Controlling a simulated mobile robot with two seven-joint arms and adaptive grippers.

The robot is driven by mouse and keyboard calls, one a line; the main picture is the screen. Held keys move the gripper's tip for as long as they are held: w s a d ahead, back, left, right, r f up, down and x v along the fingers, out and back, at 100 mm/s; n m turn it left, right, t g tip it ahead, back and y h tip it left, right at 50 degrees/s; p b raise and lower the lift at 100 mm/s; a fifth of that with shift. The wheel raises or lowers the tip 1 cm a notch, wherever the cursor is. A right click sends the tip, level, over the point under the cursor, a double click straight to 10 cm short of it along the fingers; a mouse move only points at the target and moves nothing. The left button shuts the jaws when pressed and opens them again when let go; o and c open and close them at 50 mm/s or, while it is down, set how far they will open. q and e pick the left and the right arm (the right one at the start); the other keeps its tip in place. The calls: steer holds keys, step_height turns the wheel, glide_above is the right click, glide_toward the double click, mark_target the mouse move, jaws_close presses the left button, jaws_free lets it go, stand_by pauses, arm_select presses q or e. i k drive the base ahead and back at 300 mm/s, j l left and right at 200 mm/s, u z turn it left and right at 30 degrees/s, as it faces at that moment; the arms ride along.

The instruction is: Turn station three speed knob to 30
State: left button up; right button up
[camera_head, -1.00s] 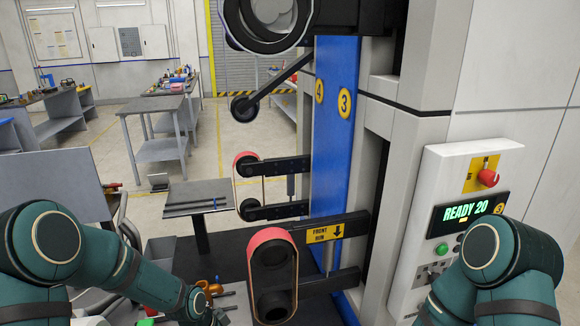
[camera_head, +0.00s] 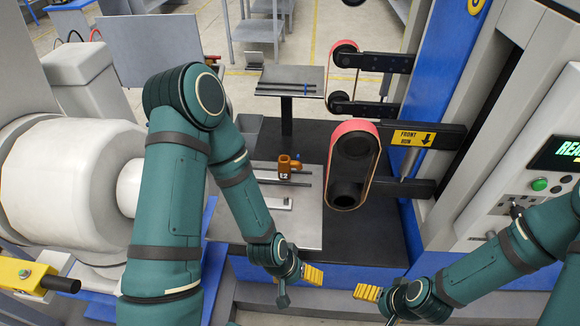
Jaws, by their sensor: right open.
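The control panel (camera_head: 520,180) is at the right edge, cut off by the frame. Its display (camera_head: 556,153) shows only the start of its green text, so no speed value reads. A green button (camera_head: 540,184) sits below the display. Small dark controls (camera_head: 515,209) are lower on the panel; I cannot tell which is the speed knob. My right gripper (camera_head: 380,305) is open and empty at the bottom, left of and well apart from the panel. My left gripper (camera_head: 298,287) is in front of the metal table, its jaw gap unclear.
A belt arm with a red belt (camera_head: 352,128) and a "FRONT RUN" label (camera_head: 413,138) stand at centre. A white cylindrical machine (camera_head: 65,180) is at left.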

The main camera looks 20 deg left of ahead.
mark_target(516, 211)
steer(key=z, duration=1.1)
